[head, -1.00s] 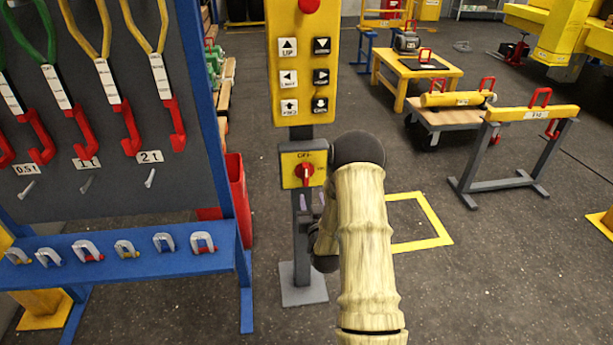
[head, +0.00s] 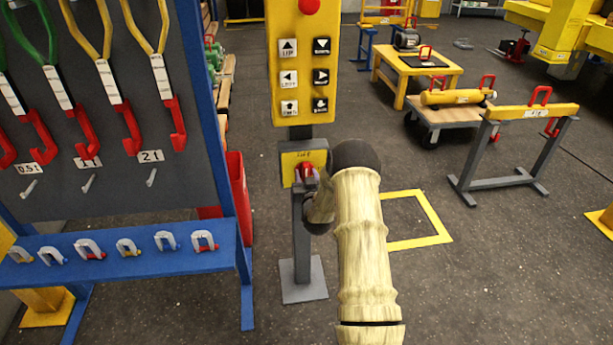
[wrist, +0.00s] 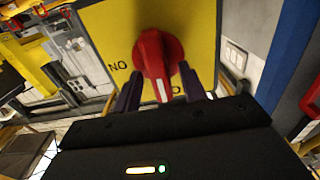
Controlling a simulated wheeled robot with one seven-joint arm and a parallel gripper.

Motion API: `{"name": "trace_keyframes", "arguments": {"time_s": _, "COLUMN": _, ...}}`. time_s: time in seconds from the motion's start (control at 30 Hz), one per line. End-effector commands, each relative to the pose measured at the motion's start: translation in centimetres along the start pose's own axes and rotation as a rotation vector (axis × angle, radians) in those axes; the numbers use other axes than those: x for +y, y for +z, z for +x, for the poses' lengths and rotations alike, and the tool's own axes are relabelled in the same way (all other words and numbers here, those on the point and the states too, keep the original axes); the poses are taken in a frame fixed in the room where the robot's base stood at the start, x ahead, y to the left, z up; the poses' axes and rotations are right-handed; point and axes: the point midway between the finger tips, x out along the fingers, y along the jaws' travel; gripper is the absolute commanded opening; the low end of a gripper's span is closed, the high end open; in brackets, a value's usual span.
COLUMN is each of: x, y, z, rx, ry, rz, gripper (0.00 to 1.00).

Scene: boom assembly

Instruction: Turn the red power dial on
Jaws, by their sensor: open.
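The red power dial (head: 306,170) is on a yellow plate (head: 289,162) below the button panel in the head view. In the wrist view the red dial (wrist: 152,52) is large and central, with its white mark toward the bottom of the picture. The label at left reads "NO", apparently an upside-down "ON"; another label below the dial is mostly hidden. My gripper (wrist: 160,84) is open, with one dark purple finger on each side of the dial's lower part. I cannot tell whether they touch it. In the head view my arm partly hides the plate.
The yellow button panel (head: 303,103) with arrow buttons rises above the dial on a grey post (head: 302,240). A blue-framed hook rack (head: 228,180) and a red bin (head: 238,200) stand close on the left. The floor to the right has a yellow marked square (head: 443,236).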

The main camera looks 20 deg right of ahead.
Motion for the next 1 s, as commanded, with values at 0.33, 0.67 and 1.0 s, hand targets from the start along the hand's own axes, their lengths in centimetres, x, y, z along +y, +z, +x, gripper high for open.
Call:
{"name": "trace_keyframes", "arguments": {"time_s": 0.33, "x": -0.01, "y": 0.03, "z": -0.04, "rx": -0.001, "ry": 0.0, "rz": 0.0, "gripper": 0.1}}
{"name": "trace_keyframes", "arguments": {"time_s": 0.67, "x": 0.01, "y": 0.09, "z": -0.05, "rx": -0.001, "ry": 0.0, "rz": 0.012, "gripper": 0.0}}
{"name": "trace_keyframes", "arguments": {"time_s": 1.0, "x": 0.17, "y": 0.3, "z": -0.05, "rx": -0.001, "ry": 0.0, "rz": 0.137, "gripper": 0.0}}
